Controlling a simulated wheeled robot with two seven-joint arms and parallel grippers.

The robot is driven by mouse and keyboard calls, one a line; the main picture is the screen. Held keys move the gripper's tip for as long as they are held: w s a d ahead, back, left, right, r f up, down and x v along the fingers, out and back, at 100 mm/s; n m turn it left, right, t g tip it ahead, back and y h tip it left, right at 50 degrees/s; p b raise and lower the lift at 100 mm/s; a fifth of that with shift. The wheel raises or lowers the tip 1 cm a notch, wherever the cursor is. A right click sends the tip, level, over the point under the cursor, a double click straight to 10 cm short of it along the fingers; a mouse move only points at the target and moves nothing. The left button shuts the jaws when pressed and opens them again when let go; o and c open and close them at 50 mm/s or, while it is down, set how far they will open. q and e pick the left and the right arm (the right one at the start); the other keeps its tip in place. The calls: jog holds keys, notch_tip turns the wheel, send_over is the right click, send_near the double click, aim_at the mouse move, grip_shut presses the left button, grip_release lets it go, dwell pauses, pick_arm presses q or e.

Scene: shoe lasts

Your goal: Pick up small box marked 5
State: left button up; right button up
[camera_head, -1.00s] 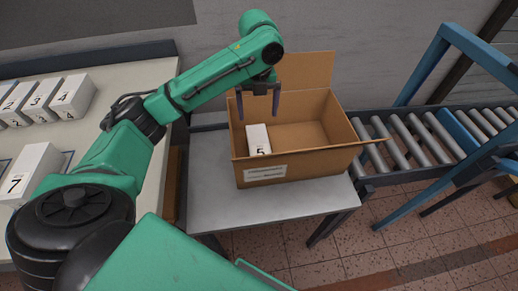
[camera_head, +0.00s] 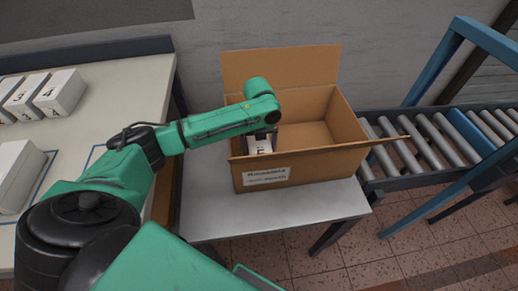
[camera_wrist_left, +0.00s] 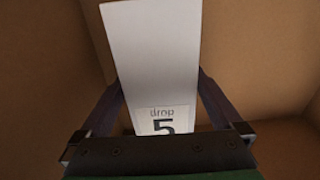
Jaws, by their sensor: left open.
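The small white box marked 5 (camera_head: 259,148) stands inside the open cardboard box (camera_head: 310,170), near its left end. My left gripper (camera_head: 262,134) is down in the cardboard box at the small box, and its wrist hides the box's upper part in the head view. In the left wrist view, the small box (camera_wrist_left: 155,50) lies between the two spread fingers of my left gripper (camera_wrist_left: 158,88), with its "drop 5" label towards the camera. I cannot tell whether the fingers touch its sides. My right gripper is not in view.
The cardboard box rests on a grey table (camera_head: 225,215), with its flaps open. A roller conveyor (camera_head: 430,145) stands to the right under a blue frame. More white numbered boxes (camera_head: 60,92) stand on the pale table (camera_head: 125,85) at left.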

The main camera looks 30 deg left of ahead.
pick_arm(q)
jog(key=shift+f, duration=0.3)
jog(key=shift+r, duration=0.1)
jog(key=c, duration=1.3)
